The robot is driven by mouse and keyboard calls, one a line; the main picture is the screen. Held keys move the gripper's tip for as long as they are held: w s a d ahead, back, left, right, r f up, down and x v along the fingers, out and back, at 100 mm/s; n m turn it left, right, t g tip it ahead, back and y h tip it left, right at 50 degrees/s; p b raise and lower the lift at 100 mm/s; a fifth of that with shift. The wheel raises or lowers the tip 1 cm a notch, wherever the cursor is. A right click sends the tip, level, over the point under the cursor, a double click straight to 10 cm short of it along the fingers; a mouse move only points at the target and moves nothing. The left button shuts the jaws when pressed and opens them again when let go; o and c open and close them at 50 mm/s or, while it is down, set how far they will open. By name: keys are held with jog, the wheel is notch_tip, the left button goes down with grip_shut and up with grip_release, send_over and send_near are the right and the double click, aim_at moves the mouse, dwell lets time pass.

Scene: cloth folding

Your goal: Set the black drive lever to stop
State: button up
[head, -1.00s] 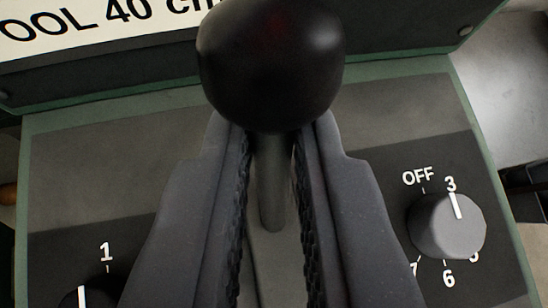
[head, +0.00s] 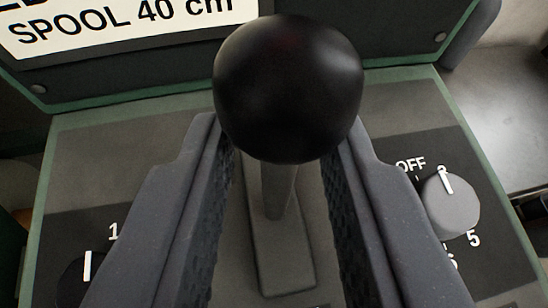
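The black drive lever has a round black ball knob (head: 288,88) at the top centre and a grey stem (head: 278,188) running down into a plate (head: 284,262) on the panel. My gripper (head: 283,140) is open, with one ridged finger on each side of the stem. Clear gaps show between the stem and both fingers. The knob is at the fingertips and overlaps their inner ends, so I cannot tell whether they touch it. No stop mark for the lever is readable here.
A grey dial (head: 451,205) with OFF and number marks sits right of my gripper. Another dial (head: 84,284) is partly hidden at the lower left. A white sign (head: 125,27) reading "SPOOL 40 cm" is on the upright panel behind the knob.

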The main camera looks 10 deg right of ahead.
jog(key=shift+o, duration=0.6)
jog(key=v, duration=1.3)
jog(key=shift+s, duration=0.35)
notch_tip(320, 180, up, 19)
jog(key=a+n+t+y, duration=0.1)
jog(key=a+y, duration=0.1)
jog(key=s+d+r+t, duration=0.1)
jog(key=s+d+r, duration=0.1)
jog(key=r, duration=0.5)
jog(key=s+d+r+n, duration=0.1)
jog(key=s+d+r, duration=0.2)
jog(key=r, duration=0.5)
jog(key=shift+s+d+t+y, duration=0.3)
jog(key=shift+d+t, duration=0.1)
jog(key=shift+d, duration=0.3)
